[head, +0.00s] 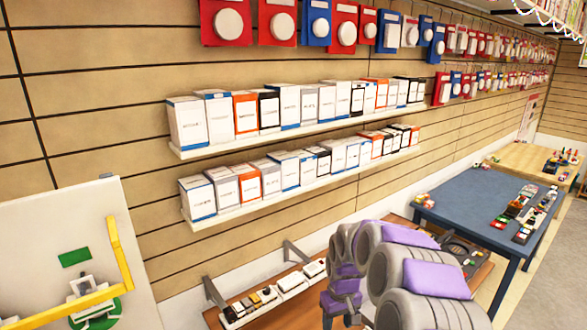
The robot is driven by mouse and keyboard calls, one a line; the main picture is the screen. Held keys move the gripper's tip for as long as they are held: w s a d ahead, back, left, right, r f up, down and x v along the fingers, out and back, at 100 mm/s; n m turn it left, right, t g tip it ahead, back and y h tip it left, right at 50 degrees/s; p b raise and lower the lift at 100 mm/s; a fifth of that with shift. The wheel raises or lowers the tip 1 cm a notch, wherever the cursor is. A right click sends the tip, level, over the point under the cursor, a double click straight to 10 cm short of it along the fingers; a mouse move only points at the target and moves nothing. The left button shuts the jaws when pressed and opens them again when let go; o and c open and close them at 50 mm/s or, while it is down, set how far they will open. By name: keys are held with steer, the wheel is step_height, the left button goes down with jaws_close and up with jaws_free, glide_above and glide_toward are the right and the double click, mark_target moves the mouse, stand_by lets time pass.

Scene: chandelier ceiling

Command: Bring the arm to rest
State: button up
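My arm, grey with purple pads, rises from the bottom edge at the right of centre and is bent back on itself. Its far end (343,304) hangs down near the bottom edge, over the low wooden shelf in the picture. The fingers cannot be made out clearly, so whether my gripper is open or shut does not show. No held thing is visible.
Two white wall shelves (232,209) carry rows of boxes. A low wooden shelf (215,318) with small items runs below. A blue table (462,205) with toy cars stands right, a wooden table (520,157) behind it. A white board (40,225) stands left. Grey floor (560,270) is clear.

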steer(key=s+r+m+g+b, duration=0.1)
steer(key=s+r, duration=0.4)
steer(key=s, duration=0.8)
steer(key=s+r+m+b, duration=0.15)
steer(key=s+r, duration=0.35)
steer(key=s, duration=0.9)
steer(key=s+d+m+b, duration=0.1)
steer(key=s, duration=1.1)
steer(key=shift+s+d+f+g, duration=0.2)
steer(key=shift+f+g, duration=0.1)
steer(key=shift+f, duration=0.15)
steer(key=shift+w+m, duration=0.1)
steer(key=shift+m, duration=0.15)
